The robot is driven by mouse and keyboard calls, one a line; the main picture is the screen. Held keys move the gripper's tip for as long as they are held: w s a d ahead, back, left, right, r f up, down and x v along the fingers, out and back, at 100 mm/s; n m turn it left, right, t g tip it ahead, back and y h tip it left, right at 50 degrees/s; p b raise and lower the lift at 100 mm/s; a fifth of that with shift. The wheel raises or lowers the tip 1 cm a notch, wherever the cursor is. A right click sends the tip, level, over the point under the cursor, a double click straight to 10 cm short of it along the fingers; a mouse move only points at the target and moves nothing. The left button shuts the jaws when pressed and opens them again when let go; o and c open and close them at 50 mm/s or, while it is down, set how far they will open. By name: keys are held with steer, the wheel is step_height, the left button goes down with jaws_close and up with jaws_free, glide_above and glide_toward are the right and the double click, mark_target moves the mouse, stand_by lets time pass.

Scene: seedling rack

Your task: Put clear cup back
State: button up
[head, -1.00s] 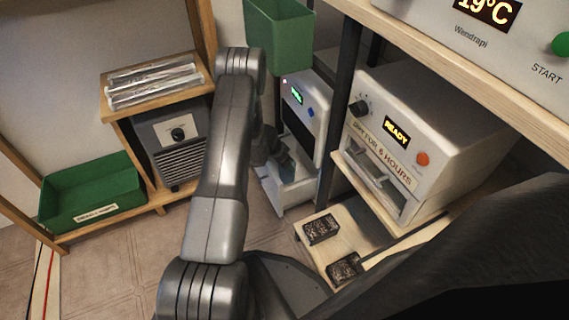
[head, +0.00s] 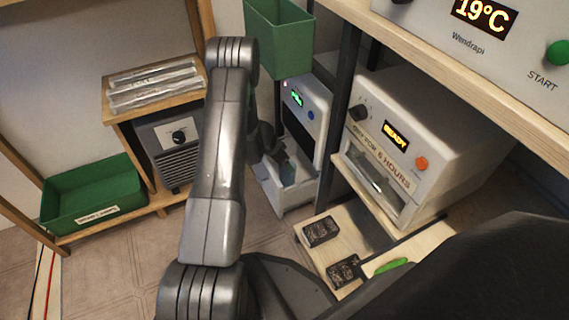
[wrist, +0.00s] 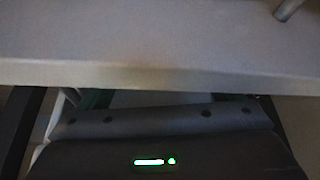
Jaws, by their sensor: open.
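I cannot make out a clear cup for certain in either view. My gripper (head: 284,168) is open, small and partly hidden by my arm in the head view. It is at the front of a white machine (head: 318,107) with a green display, over its low white tray (head: 291,194). A small bluish patch (head: 288,175) shows by the fingertips; I cannot tell whether it is a cup or part of the gripper. In the wrist view a grey flat panel (wrist: 150,45) fills the upper part, close to the camera, and the fingertips are hidden.
A white dryer (head: 430,130) reading READY stands on the right, above a low shelf with black trays (head: 321,231) and a green-handled item (head: 392,266). A green bin (head: 281,40) hangs above. A green crate (head: 95,195) and a wooden stand (head: 115,120) are left.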

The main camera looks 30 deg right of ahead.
steer(key=p+v, duration=0.1)
steer(key=v, duration=0.7)
steer(key=shift+f, duration=0.1)
stand_by(0.8)
